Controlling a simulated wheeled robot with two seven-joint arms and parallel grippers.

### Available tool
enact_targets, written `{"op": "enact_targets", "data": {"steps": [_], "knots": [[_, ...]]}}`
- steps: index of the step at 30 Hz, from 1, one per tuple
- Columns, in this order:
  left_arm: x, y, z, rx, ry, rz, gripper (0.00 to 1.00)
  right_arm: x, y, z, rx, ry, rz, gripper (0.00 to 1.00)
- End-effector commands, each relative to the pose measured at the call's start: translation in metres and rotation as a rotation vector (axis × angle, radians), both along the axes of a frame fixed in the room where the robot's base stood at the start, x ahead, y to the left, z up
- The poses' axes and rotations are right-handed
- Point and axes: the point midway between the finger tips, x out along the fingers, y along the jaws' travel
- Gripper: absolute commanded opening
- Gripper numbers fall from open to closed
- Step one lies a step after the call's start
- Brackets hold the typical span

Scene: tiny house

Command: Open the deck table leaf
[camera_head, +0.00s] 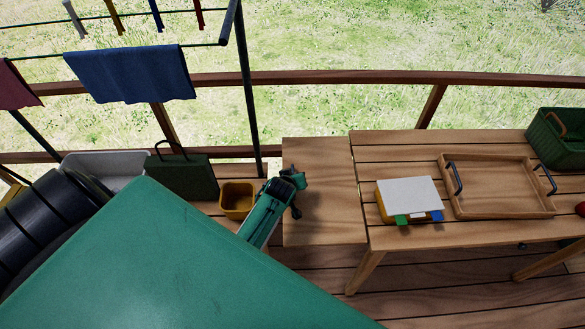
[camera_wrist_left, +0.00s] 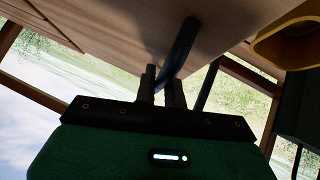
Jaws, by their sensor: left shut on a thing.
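The deck table leaf (camera_head: 328,195) is a plain wooden panel at the left end of the slatted deck table (camera_head: 400,152). A seam with a small metal hinge runs between them. In the head view the leaf looks about level with the tabletop; its exact tilt is hard to tell. My left gripper (camera_head: 294,182) is at the leaf's left edge. In the left wrist view the gripper (camera_wrist_left: 161,84) is shut on a dark bar handle (camera_wrist_left: 181,48) against the leaf's wood (camera_wrist_left: 120,25). The handle is mostly hidden in the head view. My right gripper is not in view.
A yellow pot (camera_head: 237,200) stands just left of the leaf, and a dark green bag (camera_head: 183,178) beyond it. A dark post (camera_head: 247,90) and railing (camera_head: 330,77) stand behind.

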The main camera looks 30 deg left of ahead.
Motion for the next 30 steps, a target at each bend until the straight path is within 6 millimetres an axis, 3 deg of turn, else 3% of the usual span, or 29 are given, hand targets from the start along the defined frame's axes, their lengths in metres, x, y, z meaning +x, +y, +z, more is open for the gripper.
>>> {"op": "enact_targets", "data": {"steps": [5, 6, 9, 21, 30], "knots": [[0.003, 0.000, 0.005, 0.001, -0.011, 0.000, 0.00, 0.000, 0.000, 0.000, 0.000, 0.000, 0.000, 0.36], [0.004, 0.000, 0.005, 0.000, -0.012, -0.001, 0.13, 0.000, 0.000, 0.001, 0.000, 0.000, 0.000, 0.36], [0.003, 0.000, 0.005, 0.000, -0.012, -0.001, 0.32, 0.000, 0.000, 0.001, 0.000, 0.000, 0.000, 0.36], [-0.002, -0.001, 0.005, 0.000, -0.005, 0.000, 0.32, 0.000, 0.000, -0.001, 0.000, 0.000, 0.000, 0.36], [-0.031, -0.011, 0.033, -0.001, -0.008, 0.000, 0.32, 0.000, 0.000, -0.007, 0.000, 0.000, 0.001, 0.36]]}}
